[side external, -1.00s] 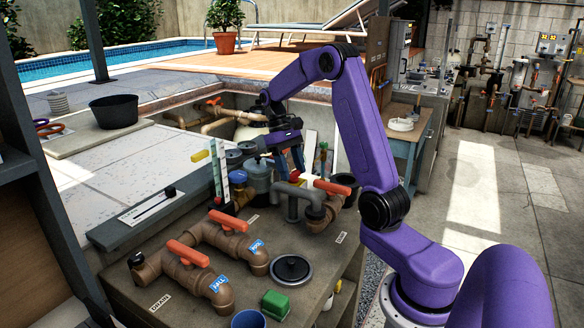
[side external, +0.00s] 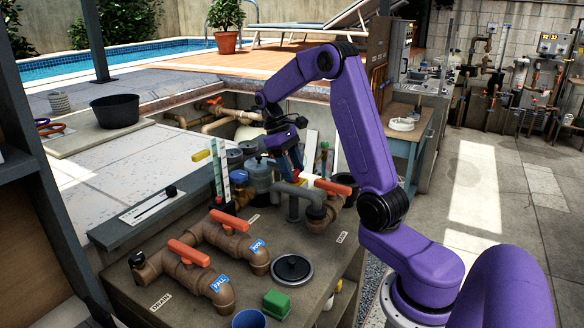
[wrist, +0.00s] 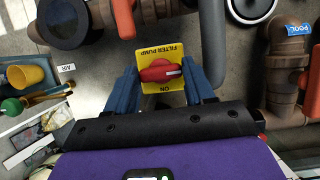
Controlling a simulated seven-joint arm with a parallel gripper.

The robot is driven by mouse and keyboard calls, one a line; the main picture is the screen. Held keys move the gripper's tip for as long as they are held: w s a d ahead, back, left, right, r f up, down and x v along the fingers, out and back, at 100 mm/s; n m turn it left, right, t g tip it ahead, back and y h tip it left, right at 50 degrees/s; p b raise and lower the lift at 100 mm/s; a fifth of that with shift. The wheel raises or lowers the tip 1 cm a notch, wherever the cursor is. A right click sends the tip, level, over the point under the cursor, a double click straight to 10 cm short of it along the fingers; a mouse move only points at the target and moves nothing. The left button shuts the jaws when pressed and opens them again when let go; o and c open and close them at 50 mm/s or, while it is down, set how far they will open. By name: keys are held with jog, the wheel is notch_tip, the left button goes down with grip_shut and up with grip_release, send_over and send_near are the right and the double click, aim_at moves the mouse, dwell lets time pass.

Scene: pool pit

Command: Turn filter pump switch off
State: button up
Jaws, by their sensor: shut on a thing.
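The filter pump switch (wrist: 158,71) is a red knob on a yellow plate (wrist: 172,52) lettered "FILTER PUMP" and "ON", upside down in the wrist view. The knob lies crosswise there, its white mark toward the right. My gripper (wrist: 160,76) has its blue fingers on either side of the knob and is shut on it; the exact contact at the fingertips is hard to see. In the side view my gripper (side external: 291,170) points down behind the grey pipe, and the switch is mostly hidden.
A grey pipe (side external: 291,201) and a red-handled valve (side external: 332,187) stand close to my gripper. More red-handled valves (side external: 188,252) on brown pipes, a black round lid (side external: 292,270) and a green block (side external: 276,303) are nearer the camera. A dark round cap (wrist: 66,18) is beside the plate.

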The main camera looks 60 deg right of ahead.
jog(key=o, duration=1)
jog(key=shift+o, duration=0.2)
jog(key=v, duration=1.2)
jog(key=s+a+f+n+t+h, duration=0.1)
jog(key=s+a+f+n+t, duration=0.2)
jog(key=a, duration=0.7)
jog(key=s+a+f+n, duration=0.1)
jog(key=s+a+n, duration=0.35)
jog(key=a, duration=0.65)
jog(key=s+a+f+n, duration=0.2)
jog(key=s+f, duration=0.1)
jog(key=s, duration=0.7)
jog(key=s+a+f+n+t+y, duration=0.1)
jog(key=s+a+f+n, duration=0.1)
jog(key=s, duration=0.8)
notch_tip(320, 180, down, 2)
jog(key=shift+s+f+n+t, duration=0.1)
jog(key=shift+s+n+t, duration=0.2)
jog(key=shift+s+n, duration=0.15)
